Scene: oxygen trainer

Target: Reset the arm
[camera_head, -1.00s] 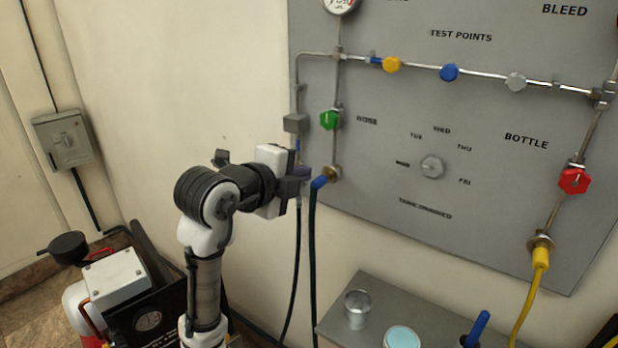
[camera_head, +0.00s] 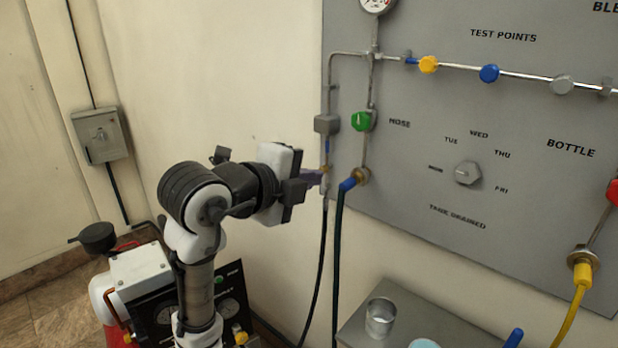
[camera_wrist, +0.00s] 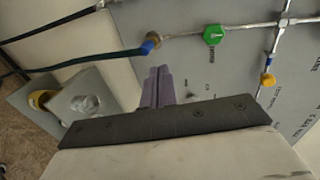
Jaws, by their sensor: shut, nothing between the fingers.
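My gripper (camera_head: 316,178) is at the end of my bent arm, left of the grey panel's lower left part. In the head view its fingertips point right, near the thin pipe and the blue hose end (camera_head: 347,184). In the wrist view the purple-grey fingers of my gripper (camera_wrist: 157,84) lie side by side, closed, with nothing between them. The green valve knob (camera_head: 362,121) is above and right of the fingers; it also shows in the wrist view (camera_wrist: 213,35).
The grey panel (camera_head: 420,130) carries pipes, coloured knobs and a dial (camera_head: 467,173). A shelf (camera_head: 355,325) with a metal cup (camera_head: 380,317) stands below it. A black hose (camera_head: 322,270) hangs near my gripper. A wall box (camera_head: 101,135) is at left.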

